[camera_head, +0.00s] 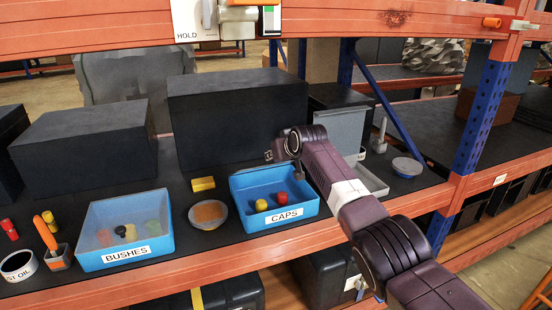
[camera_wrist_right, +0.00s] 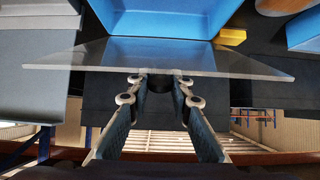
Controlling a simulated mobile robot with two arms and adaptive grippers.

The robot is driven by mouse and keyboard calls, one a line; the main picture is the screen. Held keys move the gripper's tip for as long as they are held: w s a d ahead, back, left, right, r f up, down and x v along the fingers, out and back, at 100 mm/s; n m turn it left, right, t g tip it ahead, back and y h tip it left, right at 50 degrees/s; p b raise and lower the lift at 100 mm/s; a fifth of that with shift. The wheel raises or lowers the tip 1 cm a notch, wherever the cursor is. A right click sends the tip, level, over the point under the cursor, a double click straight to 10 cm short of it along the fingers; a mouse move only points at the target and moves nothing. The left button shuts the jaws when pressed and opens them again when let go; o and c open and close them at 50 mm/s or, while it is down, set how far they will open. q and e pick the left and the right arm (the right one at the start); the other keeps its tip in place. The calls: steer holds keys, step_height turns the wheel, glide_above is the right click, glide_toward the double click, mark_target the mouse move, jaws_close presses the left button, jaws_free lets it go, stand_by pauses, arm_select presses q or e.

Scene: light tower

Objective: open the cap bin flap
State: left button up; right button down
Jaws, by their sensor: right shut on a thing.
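The blue cap bin, labelled CAPS (camera_head: 243,215), stands on the dark shelf in the head view. A yellow cap (camera_head: 261,205) and a red cap (camera_head: 282,198) show clearly inside it. My right gripper (camera_head: 283,149) is at the bin's back edge, its fingers partly hidden by the wrist. The blue bin (camera_wrist_right: 165,18) shows beyond the flap. The flap is hard to make out in the head view. My left gripper is not in view.
A blue BUSHES bin (camera_head: 95,260) with a hazy clear cover stands to the left. A bowl (camera_head: 208,213) and a yellow block (camera_head: 203,184) lie between the bins. A large dark box (camera_head: 235,120) stands close behind. An orange beam (camera_head: 330,235) edges the shelf.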

steer(key=shift+w+r, duration=0.1)
stand_by(0.5)
steer(key=c, duration=1.7)
jaws_free()
steer(key=shift+r, duration=0.15)
steer(key=shift+v, duration=5.9)
steer(key=shift+c, duration=0.5)
